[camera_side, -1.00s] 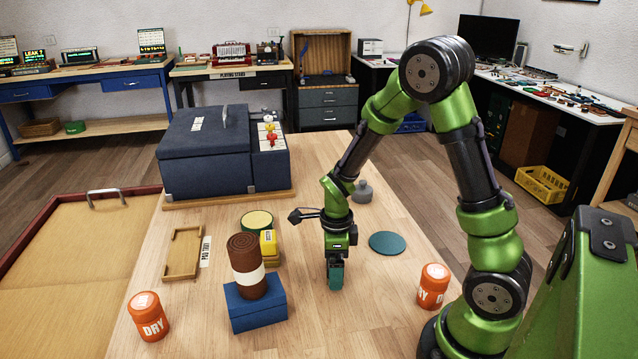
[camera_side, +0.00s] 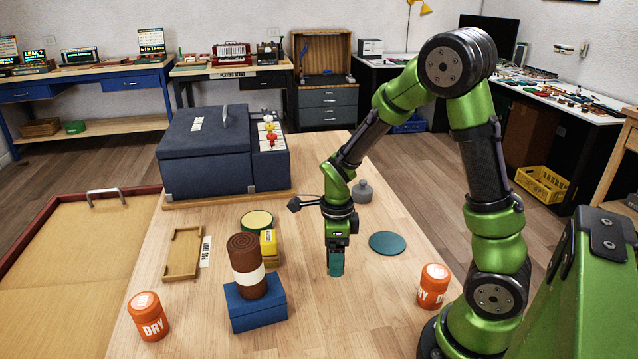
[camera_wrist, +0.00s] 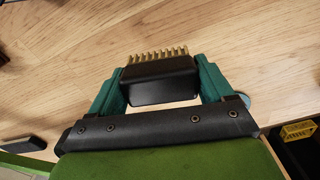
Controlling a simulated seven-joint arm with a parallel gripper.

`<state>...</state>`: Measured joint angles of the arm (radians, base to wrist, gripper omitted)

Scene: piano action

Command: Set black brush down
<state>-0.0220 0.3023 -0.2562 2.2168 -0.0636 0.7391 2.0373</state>
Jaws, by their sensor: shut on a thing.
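The black brush (camera_wrist: 160,80) sits between my gripper's two teal fingers (camera_wrist: 158,84) in the wrist view. Its black body is held by the sides, and its row of tan bristles points toward the top of that view. In the side view my gripper (camera_side: 336,265) points down low over the wooden table (camera_side: 330,315), left of the teal disc. The brush cannot be made out there behind the fingers. I cannot tell whether the brush touches the table.
A teal round disc (camera_side: 388,243) and an orange DRY jar (camera_side: 432,286) lie to the right. A brown roll (camera_side: 246,266) on a blue block (camera_side: 256,306), and a yellow box (camera_side: 269,244), stand left. A grey weight (camera_side: 362,191) is behind. Bare wood surrounds my gripper.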

